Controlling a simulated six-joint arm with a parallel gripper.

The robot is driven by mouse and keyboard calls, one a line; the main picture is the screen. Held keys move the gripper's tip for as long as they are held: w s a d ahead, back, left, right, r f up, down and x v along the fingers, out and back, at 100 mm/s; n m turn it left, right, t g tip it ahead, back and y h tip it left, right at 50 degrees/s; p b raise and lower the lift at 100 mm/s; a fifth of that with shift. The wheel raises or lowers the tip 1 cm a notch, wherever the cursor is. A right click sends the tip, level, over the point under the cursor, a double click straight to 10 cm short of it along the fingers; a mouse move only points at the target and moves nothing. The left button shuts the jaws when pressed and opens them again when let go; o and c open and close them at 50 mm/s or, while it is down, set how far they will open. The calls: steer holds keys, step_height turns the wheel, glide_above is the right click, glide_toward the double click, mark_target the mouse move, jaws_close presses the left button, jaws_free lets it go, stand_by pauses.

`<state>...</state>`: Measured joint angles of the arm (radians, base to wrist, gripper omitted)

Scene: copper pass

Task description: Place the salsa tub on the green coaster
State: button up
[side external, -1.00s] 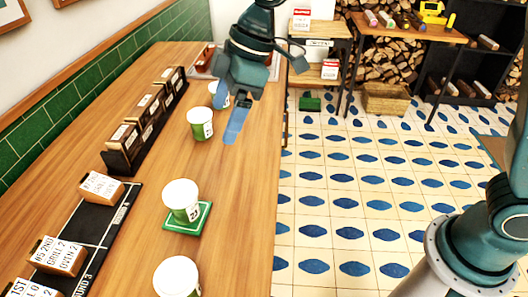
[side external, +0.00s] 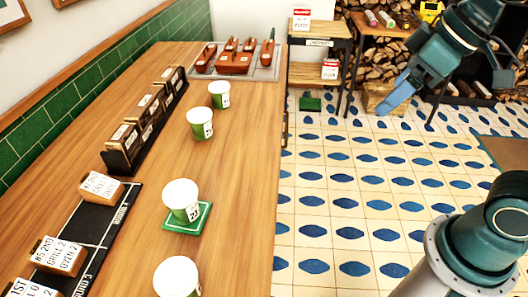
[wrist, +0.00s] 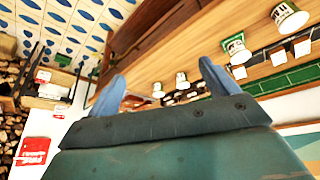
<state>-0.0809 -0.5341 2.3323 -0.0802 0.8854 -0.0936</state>
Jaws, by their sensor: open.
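Several white-lidded tubs with green lower bands stand on the wooden counter. One tub (side external: 182,197) sits upright on the green coaster (side external: 172,226). Another tub (side external: 177,277) is nearer the camera, cut by the frame edge. Two more, a middle tub (side external: 200,122) and a far tub (side external: 219,94), stand farther back. I cannot read which is salsa. My gripper (side external: 391,100) is open and empty, high to the right of the counter over the floor. In the wrist view my gripper (wrist: 160,85) has its blue fingers spread, with tubs far beyond.
A black rack (side external: 147,125) of boxes and a black strip (side external: 85,240) with labelled blocks line the counter's left side. A tray (side external: 260,73) of reddish-brown items is at the far end. Shelves (side external: 320,42) and stacked logs stand behind. The counter's right side is clear.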

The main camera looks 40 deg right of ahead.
steer(key=s+d+f+m+h, duration=0.1)
steer(key=s+d+f+m, duration=0.1)
steer(key=s, duration=0.3)
steer(key=shift+s+d+f+m, duration=0.25)
steer(key=shift+s+d+m, duration=0.15)
steer(key=shift+d, duration=0.3)
steer(key=o, duration=0.3)
steer(key=w+d+f+n+y, duration=0.2)
steer(key=w+f, duration=0.2)
steer(key=w, duration=0.4)
steer(key=w+d+f+n+y, duration=0.1)
steer(key=w+f+n, duration=0.2)
steer(key=w, duration=0.5)
steer(key=w+d+f+n+y, duration=0.2)
steer(key=w+f, duration=0.2)
steer(key=w, duration=0.4)
steer(key=w+d+f+m+t, duration=0.1)
steer(key=d+f+t, duration=0.3)
steer(key=d+f, duration=0.4)
steer(key=w+d+f+m+t+y, duration=0.1)
steer(key=d+f+t, duration=0.4)
steer(key=f, duration=1)
steer(key=w+d, duration=0.1)
steer(key=d, duration=0.2)
steer(key=shift+w+d+y, duration=0.15)
steer(key=shift+d+y, duration=0.05)
steer(key=shift+y, duration=0.1)
